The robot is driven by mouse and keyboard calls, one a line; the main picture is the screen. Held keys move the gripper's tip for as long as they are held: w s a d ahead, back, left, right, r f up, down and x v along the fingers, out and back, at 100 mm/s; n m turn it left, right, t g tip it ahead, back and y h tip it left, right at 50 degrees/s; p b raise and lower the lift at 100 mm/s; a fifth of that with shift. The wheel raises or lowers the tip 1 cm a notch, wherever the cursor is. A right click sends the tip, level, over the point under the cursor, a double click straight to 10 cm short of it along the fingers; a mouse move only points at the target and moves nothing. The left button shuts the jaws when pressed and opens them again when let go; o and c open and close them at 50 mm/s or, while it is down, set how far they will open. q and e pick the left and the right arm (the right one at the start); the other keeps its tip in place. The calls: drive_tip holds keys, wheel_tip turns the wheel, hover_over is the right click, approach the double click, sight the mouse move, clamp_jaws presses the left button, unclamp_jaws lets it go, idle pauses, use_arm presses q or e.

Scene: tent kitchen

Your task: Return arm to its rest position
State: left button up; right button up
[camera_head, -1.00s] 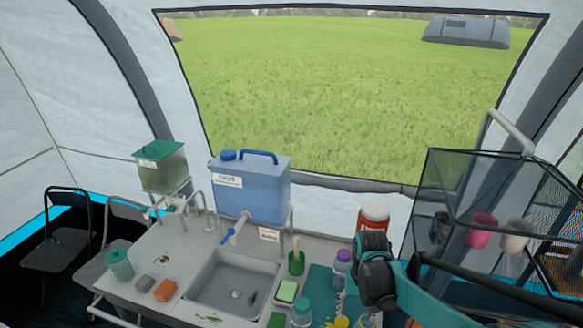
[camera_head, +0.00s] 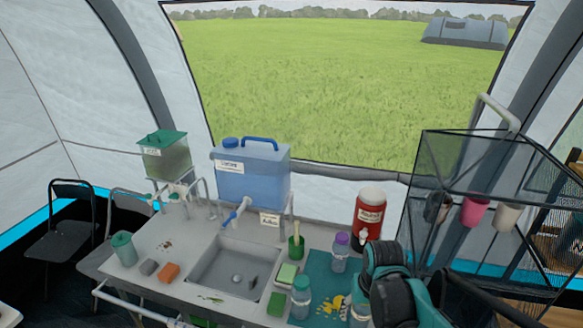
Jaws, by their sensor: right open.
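My right arm comes in from the lower right, in teal and black. My right gripper (camera_head: 392,298) is at its end, low in the picture, in front of the right end of the sink counter. It is open. Its fingertips are hard to make out, and no held object shows. My left arm and gripper are not in view.
A sink counter (camera_head: 150,262) carries a blue water canister (camera_head: 250,175), a green-lidded dispenser (camera_head: 163,160), a red jug (camera_head: 368,213) and bottles (camera_head: 301,297) near my right arm. A mesh rack (camera_head: 455,195) with hanging cups (camera_head: 473,211) stands close on the right. Chairs (camera_head: 70,225) stand left.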

drive_tip(key=s+f+t+b, duration=0.5)
drive_tip(key=s+f+b, duration=0.1)
drive_tip(key=s+b, duration=0.3)
drive_tip(key=shift+s+d+n, duration=0.15)
drive_tip(key=shift+s+n, duration=0.25)
drive_tip(key=shift+s, duration=0.25)
